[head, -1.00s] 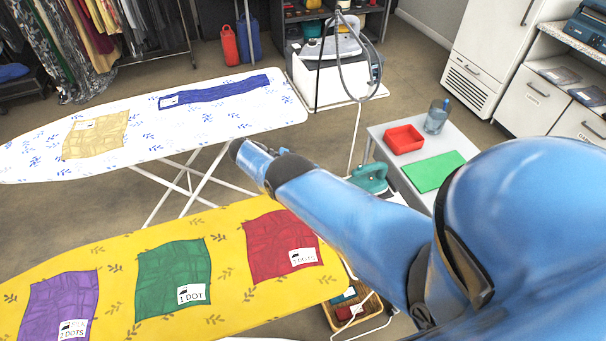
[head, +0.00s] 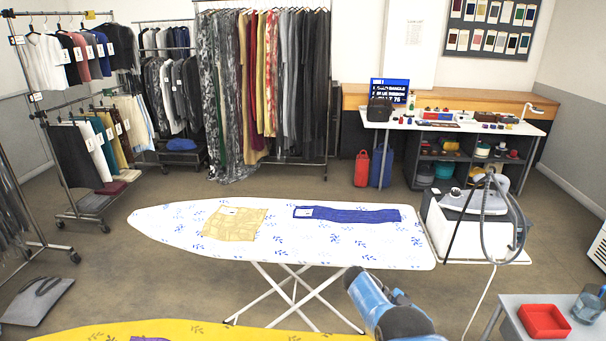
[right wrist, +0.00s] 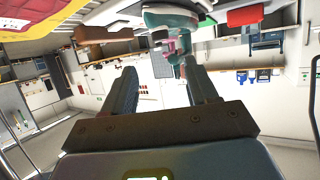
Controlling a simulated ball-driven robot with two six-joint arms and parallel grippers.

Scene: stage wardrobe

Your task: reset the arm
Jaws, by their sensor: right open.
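My right gripper (right wrist: 160,80) shows in the right wrist view, with its two dark fingers apart and nothing held between them. A blue part of my right arm (head: 385,305) rises at the bottom of the head view, in front of the white ironing board's legs. The right gripper itself does not show in the head view. My left arm and gripper are in neither view.
The white ironing board (head: 330,240) bears a tan cloth (head: 234,224) and a blue strip (head: 347,214). The yellow board (head: 215,331) is at the bottom edge. A red tray (head: 544,321) is at the lower right.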

